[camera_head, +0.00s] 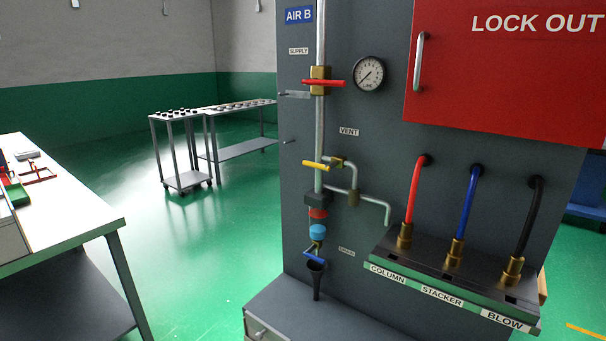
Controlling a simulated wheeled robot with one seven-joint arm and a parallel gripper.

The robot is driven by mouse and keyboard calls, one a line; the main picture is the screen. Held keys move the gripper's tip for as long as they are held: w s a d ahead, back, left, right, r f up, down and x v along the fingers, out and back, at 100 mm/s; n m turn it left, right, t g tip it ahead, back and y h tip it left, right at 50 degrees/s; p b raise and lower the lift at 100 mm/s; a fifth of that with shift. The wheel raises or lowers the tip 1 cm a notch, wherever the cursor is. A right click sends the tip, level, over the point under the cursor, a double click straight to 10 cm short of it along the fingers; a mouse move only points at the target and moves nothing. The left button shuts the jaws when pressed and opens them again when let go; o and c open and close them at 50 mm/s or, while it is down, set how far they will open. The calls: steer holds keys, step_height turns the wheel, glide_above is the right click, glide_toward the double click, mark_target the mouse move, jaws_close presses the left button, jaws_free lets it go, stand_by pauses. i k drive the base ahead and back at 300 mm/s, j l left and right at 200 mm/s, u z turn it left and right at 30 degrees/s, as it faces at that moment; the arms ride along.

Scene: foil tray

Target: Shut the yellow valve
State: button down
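The yellow valve handle (316,165) is on the vent branch of the grey panel, below the VENT label (349,132). It lies close to level and reaches left across the front of the vertical pipe (319,130). Its brass body (338,161) sits to the right of that pipe. From there the branch pipe (374,199) turns down, then right, and ends in a downward bend. The handle appears roughly in line with the short level part of the branch. My gripper is not in view, and nothing touches the handle.
A red handle (323,82) is above on the same pipe, and a blue handle (320,256) is below over a black funnel (315,279). Grey pegs (295,94) stick out at the panel's left edge. A hose block (450,268) juts out at right.

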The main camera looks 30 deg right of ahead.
mark_target(316, 166)
steer(key=i+j+z, duration=0.4)
steer(key=i+j, duration=0.9)
steer(key=i, duration=0.1)
